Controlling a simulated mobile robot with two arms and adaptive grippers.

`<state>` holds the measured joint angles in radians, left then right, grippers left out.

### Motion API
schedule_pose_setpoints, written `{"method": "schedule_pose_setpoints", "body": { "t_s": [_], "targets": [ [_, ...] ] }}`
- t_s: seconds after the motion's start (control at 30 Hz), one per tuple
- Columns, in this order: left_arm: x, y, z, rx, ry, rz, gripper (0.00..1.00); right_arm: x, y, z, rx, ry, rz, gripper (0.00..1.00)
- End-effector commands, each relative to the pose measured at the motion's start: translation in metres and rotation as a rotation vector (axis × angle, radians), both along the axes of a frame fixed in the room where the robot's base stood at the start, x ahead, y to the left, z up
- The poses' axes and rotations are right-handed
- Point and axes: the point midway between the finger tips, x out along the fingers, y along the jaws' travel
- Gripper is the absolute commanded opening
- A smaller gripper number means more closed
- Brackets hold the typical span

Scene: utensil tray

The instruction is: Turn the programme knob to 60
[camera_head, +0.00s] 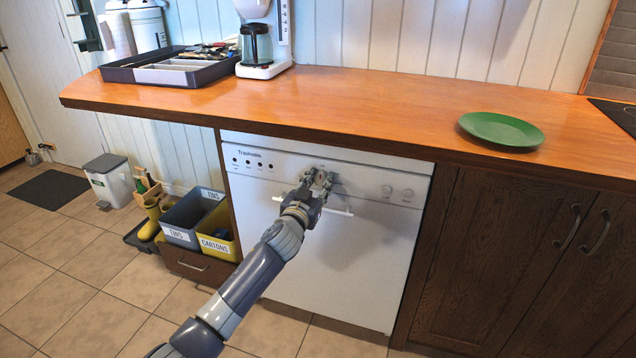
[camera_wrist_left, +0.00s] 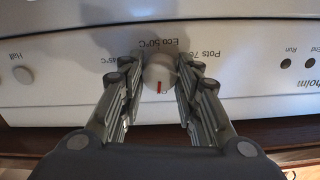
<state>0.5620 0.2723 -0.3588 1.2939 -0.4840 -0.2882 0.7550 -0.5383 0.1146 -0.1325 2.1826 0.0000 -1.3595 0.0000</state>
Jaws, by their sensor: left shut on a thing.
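The programme knob (camera_wrist_left: 159,73) is a round white knob with a red mark on the white dishwasher's front panel (camera_head: 260,165). In the left wrist view, its red mark points down the picture, toward a mostly hidden label. The upside-down print reads "Eco 50°C" above the knob, "Pots 7…" at right and "45°C" at left; I cannot read a 60. My left gripper (camera_head: 318,180) is at the panel, its fingers (camera_wrist_left: 158,90) shut on the knob from both sides. In the head view the gripper hides the knob. My right gripper is out of view.
The dishwasher handle (camera_head: 335,210) runs just below my gripper. Two buttons (camera_head: 397,193) are to its right. The wooden worktop (camera_head: 370,100) overhangs the panel and holds a green plate (camera_head: 501,129), a utensil tray (camera_head: 120,75) and a coffee maker (camera_head: 262,70).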

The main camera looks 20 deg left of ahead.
Motion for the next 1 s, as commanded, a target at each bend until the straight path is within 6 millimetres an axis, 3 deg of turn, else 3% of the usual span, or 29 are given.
{"method": "schedule_pose_setpoints", "body": {
  "t_s": [0.5,1.0],
  "targets": [
    [0.000,0.000,0.001,0.465,-0.015,0.000,0.07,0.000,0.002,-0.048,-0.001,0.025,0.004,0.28],
    [0.000,0.000,0.000,0.828,-0.028,-0.001,0.07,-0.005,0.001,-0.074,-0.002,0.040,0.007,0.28]
  ]
}}
